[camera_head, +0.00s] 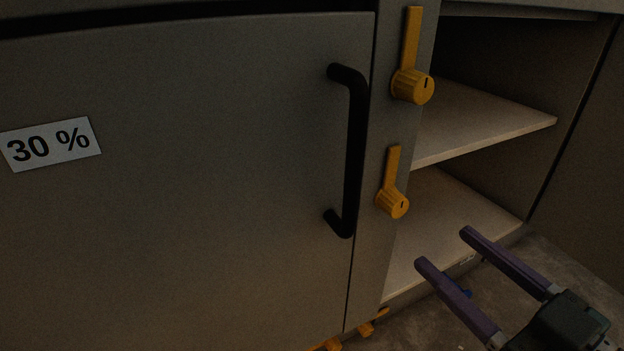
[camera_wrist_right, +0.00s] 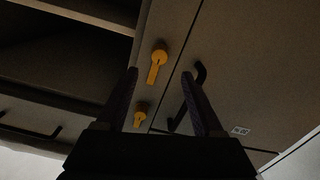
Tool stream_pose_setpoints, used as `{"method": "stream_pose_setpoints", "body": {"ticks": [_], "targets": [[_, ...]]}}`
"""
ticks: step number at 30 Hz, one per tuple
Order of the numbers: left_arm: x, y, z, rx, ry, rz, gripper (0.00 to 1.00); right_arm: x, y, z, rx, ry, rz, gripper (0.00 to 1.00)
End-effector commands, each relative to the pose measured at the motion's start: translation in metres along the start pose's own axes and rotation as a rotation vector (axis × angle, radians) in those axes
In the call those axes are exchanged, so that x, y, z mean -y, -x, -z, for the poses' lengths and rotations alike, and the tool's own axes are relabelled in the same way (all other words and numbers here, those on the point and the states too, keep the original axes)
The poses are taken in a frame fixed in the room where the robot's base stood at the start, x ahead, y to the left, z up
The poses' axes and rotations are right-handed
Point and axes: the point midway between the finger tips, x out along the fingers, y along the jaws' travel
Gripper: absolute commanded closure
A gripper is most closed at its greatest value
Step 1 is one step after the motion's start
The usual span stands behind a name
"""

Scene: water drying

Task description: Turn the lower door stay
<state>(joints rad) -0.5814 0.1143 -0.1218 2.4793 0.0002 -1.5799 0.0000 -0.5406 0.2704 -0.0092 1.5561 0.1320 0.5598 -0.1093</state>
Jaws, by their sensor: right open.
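The lower door stay (camera_head: 393,203) is a yellow knob with a flat arm pointing straight up. It sits on the post right of the grey door (camera_head: 200,180), below the upper door stay (camera_head: 412,86), which also points up. My right gripper (camera_head: 443,248) is open and empty, with purple fingers, to the lower right of the lower stay and apart from it. In the right wrist view, which looks upside down, the lower stay (camera_wrist_right: 158,60) is the nearer yellow one, ahead of the open fingers, and the upper stay (camera_wrist_right: 140,115) is farther off. My left gripper is out of view.
The door has a black handle (camera_head: 355,150) close to the left of the stays and a "30 %" label (camera_head: 50,144). Open shelves (camera_head: 470,122) lie to the right, empty. More yellow parts (camera_head: 366,329) show low at the cabinet's bottom edge.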

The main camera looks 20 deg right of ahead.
Motion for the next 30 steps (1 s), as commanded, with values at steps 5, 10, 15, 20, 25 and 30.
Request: {"method": "stream_pose_setpoints", "body": {"ticks": [5, 10, 15, 20, 25, 30], "targets": [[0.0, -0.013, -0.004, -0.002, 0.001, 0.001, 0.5, 0.0, -0.027, -0.001, -0.009, 0.0, -0.001, 0.31], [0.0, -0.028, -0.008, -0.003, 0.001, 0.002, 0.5, 0.001, -0.061, -0.002, -0.008, 0.001, 0.0, 0.31], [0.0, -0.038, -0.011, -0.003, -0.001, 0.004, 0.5, 0.0, -0.085, -0.001, -0.006, 0.001, 0.0, 0.31], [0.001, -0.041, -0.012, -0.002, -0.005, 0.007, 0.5, 0.0, -0.095, 0.001, -0.003, 0.0, 0.0, 0.31], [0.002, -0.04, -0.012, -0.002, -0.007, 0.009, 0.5, 0.0, -0.096, 0.002, -0.001, 0.0, 0.001, 0.31], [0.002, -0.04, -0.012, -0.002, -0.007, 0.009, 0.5, 0.0, -0.095, 0.002, -0.002, 0.0, 0.001, 0.41]]}}
